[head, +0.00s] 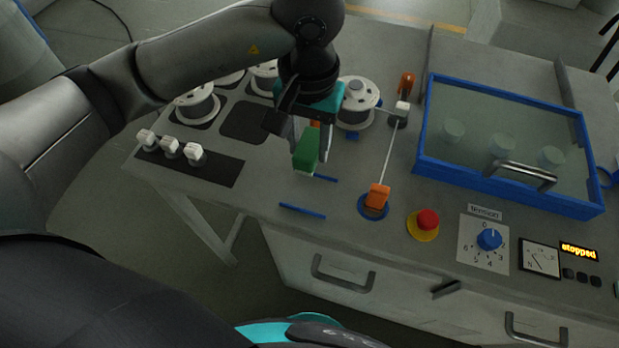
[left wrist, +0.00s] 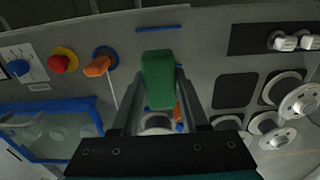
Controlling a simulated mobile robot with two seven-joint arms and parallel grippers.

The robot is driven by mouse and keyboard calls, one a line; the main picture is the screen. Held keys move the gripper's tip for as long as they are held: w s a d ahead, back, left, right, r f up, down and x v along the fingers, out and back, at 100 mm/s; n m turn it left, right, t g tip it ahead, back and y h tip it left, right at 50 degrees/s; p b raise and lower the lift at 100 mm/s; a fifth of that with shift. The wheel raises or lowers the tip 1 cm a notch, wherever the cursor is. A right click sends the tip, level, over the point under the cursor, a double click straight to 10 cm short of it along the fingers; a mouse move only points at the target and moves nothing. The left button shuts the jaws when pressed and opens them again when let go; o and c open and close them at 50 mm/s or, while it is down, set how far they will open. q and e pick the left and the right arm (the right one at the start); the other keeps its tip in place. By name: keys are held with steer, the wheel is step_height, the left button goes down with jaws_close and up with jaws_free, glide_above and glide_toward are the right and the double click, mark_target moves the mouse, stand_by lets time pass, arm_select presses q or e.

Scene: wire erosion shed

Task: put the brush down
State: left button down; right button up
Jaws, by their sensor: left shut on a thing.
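My left gripper (head: 309,146) is shut on the brush, whose green block (head: 304,155) points down toward the bench. In the left wrist view the green block (left wrist: 158,80) sits between the two fingers. The brush appears to be just above the bench top; I cannot tell whether it touches. The brush's far side is hidden by the gripper. My right gripper is not in view.
White-and-grey spools (head: 357,103) stand behind the gripper. White clips (head: 170,146) sit on a dark strip at left. An orange lever (head: 377,196), a red button (head: 428,219) and a blue-framed glass cover (head: 421,165) are to the right. The bench's front edge is close.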

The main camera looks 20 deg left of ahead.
arm_select(q)
step_height(320, 180, down, 6)
steer(key=shift+f, duration=2.8)
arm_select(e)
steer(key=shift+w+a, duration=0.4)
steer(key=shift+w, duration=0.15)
arm_select(q)
steer(key=shift+f, duration=0.1)
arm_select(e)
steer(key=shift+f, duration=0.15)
arm_select(q)
steer(key=shift+f+b, duration=0.1)
steer(key=shift+b, duration=0.3)
steer(key=shift+c, duration=2.1)
jaws_free()
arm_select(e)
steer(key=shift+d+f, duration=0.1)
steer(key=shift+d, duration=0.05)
arm_select(q)
steer(key=shift+r, duration=0.2)
